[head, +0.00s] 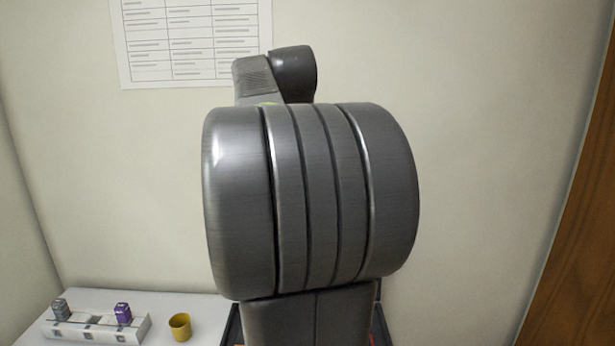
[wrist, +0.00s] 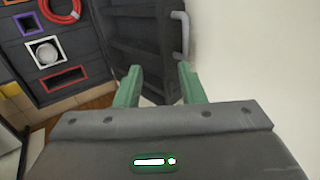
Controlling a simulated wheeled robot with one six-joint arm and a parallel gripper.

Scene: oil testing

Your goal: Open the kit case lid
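The kit case (wrist: 75,50) shows at the upper left of the wrist view, with its dark interior and colour-framed compartments exposed. A dark ribbed panel, apparently the inside of the case lid (wrist: 145,40), adjoins it and looks raised against the pale wall. A grey handle (wrist: 181,35) is on the panel's right edge. My gripper (wrist: 158,72) has its two green fingers apart with nothing visible between them. The fingertips are near the panel's lower part; I cannot tell whether they touch it. In the head view my arm hides most of the case; only dark edges (head: 233,325) show.
In the head view, a white table (head: 200,302) at lower left holds a white rack (head: 98,328) with a grey and a purple item, and a yellow cup (head: 180,327). A wall stands close behind. A brown wooden panel (head: 580,220) is at right.

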